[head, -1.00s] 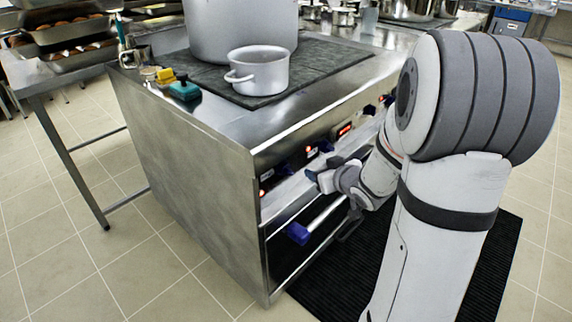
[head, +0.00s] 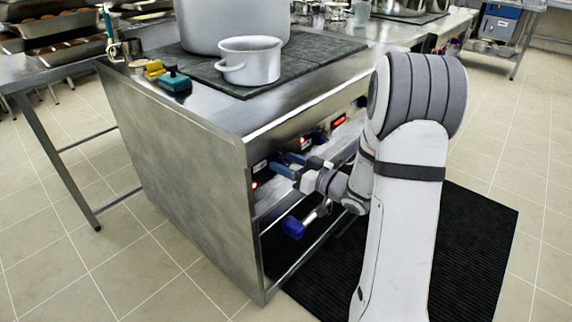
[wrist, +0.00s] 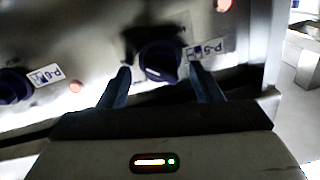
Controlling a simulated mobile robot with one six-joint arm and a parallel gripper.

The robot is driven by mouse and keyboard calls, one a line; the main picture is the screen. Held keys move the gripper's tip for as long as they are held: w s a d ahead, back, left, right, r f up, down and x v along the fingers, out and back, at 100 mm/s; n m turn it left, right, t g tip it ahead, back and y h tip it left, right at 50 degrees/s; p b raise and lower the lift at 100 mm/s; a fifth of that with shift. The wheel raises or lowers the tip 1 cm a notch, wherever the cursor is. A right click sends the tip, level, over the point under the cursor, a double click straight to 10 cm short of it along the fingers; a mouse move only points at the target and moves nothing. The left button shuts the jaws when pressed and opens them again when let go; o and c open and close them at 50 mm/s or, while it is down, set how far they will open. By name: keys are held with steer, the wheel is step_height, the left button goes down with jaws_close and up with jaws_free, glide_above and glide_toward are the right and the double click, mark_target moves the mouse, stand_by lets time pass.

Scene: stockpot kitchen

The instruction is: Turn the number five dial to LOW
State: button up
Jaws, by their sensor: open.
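A dark blue dial (wrist: 160,60) on the steel control panel stands between the fingertips of my gripper (wrist: 158,74) in the wrist view. The fingers are open, one on each side of the dial; I cannot tell whether they touch it. A label plate (wrist: 205,50) sits right of this dial, its small print too blurred to read surely. Another dark blue dial (wrist: 14,86) is at the left edge, with its own label (wrist: 46,76). In the head view my gripper (head: 288,165) is at the front panel near its left end, and its fingers partly hide the dials there.
Red lights (wrist: 75,87) glow on the panel. Below it a bar with a blue end (head: 293,227) sticks out over an open shelf. A small pot (head: 250,62) and a large stockpot (head: 228,22) stand on top. A black mat (head: 455,255) covers the floor in front.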

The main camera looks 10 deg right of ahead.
steer(key=shift+w+a, duration=0.4)
steer(key=shift+w, duration=0.1)
steer(key=c, duration=1)
steer(key=n+b, duration=0.2)
steer(key=shift+f+n, duration=0.15)
steer(key=shift+n, duration=0.15)
steer(key=shift+s+r+n+b, duration=0.1)
steer(key=shift+r+n+b, duration=0.1)
steer(key=shift+n+b, duration=0.8)
steer(key=shift+p, duration=0.3)
steer(key=o, duration=1)
